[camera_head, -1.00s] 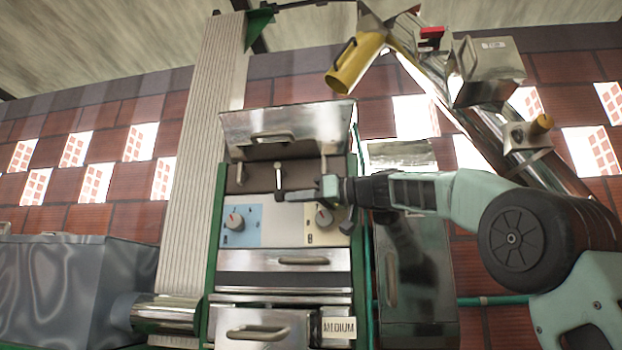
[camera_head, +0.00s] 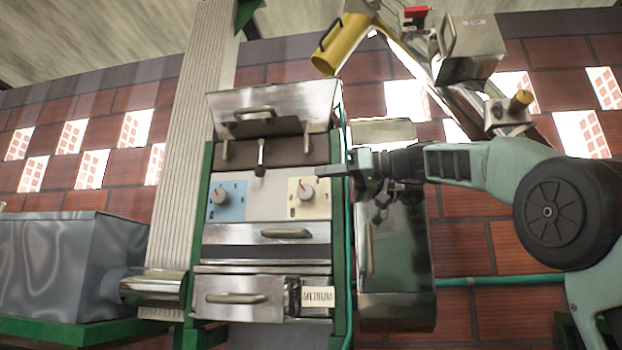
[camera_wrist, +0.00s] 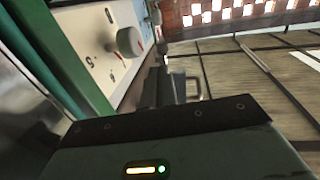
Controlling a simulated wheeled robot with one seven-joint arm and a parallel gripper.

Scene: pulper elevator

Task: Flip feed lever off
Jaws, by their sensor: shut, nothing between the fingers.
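A short metal lever (camera_head: 260,158) hangs at the middle of the brown strip on the machine front, under the raised metal lid; I take it as the feed lever, though no label shows. It points down. My gripper (camera_head: 322,171) is shut and empty, to the right of the lever and apart from it, at the machine's right edge. In the wrist view my gripper (camera_wrist: 172,86) points along the machine front, and the lever is not clearly visible.
Below the lever are a knob on a blue plate (camera_head: 240,188) and a knob on a cream plate (camera_head: 291,209). The cream plate's knob shows in the wrist view (camera_wrist: 128,41). Drawers with handles (camera_head: 286,233) sit lower. A dark metal box (camera_head: 408,262) stands right of the machine.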

